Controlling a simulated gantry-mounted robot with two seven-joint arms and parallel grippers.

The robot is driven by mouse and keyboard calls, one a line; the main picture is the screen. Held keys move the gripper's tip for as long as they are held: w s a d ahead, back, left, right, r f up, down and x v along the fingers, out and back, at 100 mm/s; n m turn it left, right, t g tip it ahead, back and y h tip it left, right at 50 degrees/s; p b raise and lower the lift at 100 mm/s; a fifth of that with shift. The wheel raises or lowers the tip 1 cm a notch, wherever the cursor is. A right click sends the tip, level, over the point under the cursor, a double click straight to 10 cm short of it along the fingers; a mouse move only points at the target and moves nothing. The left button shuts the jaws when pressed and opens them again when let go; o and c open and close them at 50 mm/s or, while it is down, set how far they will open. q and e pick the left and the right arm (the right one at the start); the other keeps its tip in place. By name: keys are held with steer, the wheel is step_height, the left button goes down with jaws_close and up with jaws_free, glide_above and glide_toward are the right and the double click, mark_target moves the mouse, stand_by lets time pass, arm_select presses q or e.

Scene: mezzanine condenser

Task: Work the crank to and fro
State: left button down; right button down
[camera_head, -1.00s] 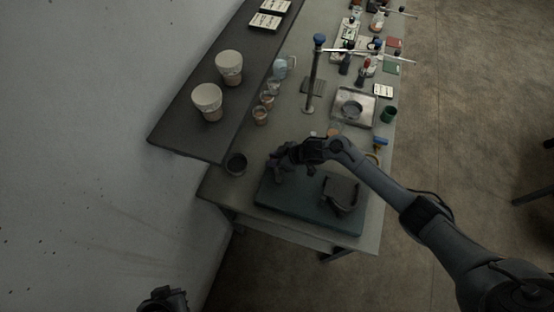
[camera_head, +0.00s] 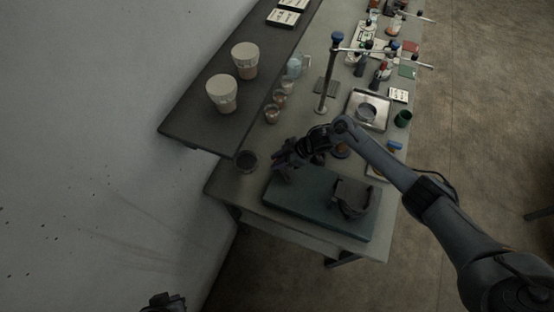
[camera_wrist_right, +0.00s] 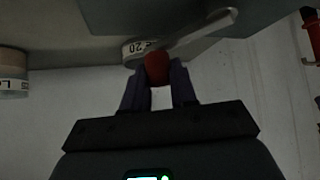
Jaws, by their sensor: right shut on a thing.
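My right gripper (camera_head: 280,168) is over the far left part of a dark blue-green slab (camera_head: 310,211) on the bench. In the right wrist view its two fingers (camera_wrist_right: 157,86) are shut on a red grip (camera_wrist_right: 157,69) of the crank. The crank's grey arm (camera_wrist_right: 205,32) runs from the grip up and to the right. In the head view my right gripper hides most of the crank. A dark, curved block (camera_head: 353,197) sits on the slab's right part. My left gripper (camera_head: 165,302) shows only as a small dark piece at the bottom edge; its fingers are unclear.
A dark cup (camera_head: 246,161) stands close left of my right gripper. A raised shelf (camera_head: 200,127) holds two pale-topped pots. A stand (camera_head: 325,80) with a blue top, glassware and a metal tray (camera_head: 385,119) are farther back. The floor right of the bench is free.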

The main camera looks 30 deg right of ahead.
steer(key=c, duration=0.9)
jaws_free()
steer(key=shift+d+r, duration=0.2)
steer(key=shift+d, duration=0.05)
steer(key=v, duration=1)
steer(key=shift+s, duration=0.15)
steer(key=shift+r, duration=0.1)
